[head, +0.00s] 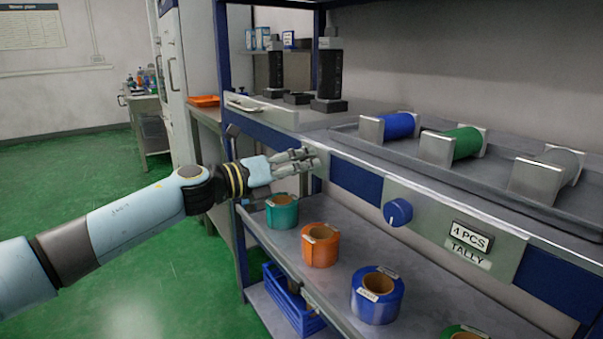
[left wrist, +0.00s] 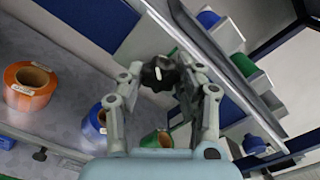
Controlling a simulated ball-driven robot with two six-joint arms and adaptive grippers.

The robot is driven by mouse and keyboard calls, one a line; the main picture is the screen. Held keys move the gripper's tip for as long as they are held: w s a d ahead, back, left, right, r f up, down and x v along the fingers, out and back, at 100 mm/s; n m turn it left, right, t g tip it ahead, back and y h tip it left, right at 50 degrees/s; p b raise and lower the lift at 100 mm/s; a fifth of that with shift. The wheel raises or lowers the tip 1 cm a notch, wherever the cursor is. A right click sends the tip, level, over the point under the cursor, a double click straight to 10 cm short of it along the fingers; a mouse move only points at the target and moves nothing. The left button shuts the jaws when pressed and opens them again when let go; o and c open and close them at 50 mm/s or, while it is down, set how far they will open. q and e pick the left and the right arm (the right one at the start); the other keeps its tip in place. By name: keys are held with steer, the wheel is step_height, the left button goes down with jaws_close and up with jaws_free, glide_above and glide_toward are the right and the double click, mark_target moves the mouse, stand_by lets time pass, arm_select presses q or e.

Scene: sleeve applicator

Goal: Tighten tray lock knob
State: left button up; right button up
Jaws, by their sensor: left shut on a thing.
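My left gripper (head: 298,162) reaches in from the left to the front of the bench, at the left end of the blue front rail. In the left wrist view a black lobed knob (left wrist: 158,74) sits between the fingertips. My left gripper (left wrist: 160,72) is shut on this tray lock knob, one finger on each side. In the head view the fingers hide the knob. The tray (head: 340,131) lies on the bench top above, with blue, green and grey spools on it. My right gripper is in neither view.
The lower shelf (head: 420,300) holds a teal roll (head: 282,212), an orange roll (head: 320,246) and a blue roll (head: 377,296). The green floor at left is open.

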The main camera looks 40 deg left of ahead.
arm_select(q)
steer(key=shift+a+f+m+b, duration=0.15)
steer(key=shift+m+b, duration=1.35)
steer(key=shift+m, duration=1.05)
steer(key=shift+f+m+b, duration=0.15)
steer(key=shift+m+b, duration=1.35)
steer(key=shift+m, duration=1.05)
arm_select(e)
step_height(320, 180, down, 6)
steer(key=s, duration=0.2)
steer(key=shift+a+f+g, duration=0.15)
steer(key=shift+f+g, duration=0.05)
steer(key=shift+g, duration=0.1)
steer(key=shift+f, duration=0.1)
arm_select(q)
steer(key=o, duration=1.2)
steer(key=shift+r, duration=0.15)
steer(key=shift+c, duration=0.2)
steer(key=shift+r, duration=0.15)
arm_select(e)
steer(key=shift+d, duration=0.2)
arm_select(q)
step_height(320, 180, up, 10)
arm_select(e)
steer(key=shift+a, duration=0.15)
